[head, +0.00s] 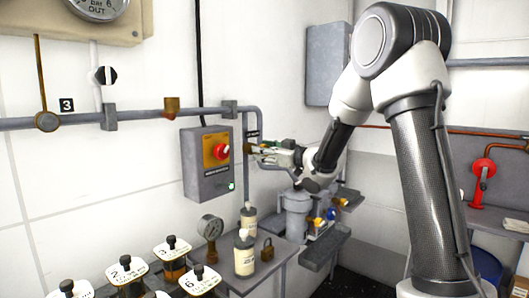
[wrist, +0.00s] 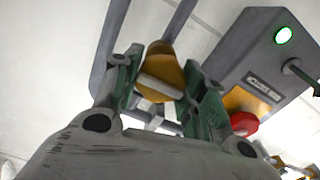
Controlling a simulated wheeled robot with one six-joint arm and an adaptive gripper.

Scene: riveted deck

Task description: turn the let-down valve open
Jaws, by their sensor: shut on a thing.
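The let-down valve sits on a grey pipe right of a switch box. In the wrist view it is a rounded brass-yellow body (wrist: 170,60) with a pale bar-like handle (wrist: 160,87) across it. In the head view my gripper (head: 258,150) reaches it from the right and hides most of it. In the wrist view my gripper (wrist: 163,84) has its green-padded fingers on either side of the handle, shut on it. A small dark label (head: 253,134) is just above the gripper. I cannot tell how far the handle is turned.
The grey switch box (head: 206,184) with a red knob (head: 221,151) is close left of the gripper. Below are a bench (head: 262,280) with white bottles (head: 244,258), a gauge (head: 210,227) and a padlock (head: 267,249). A red valve (head: 484,167) is at far right.

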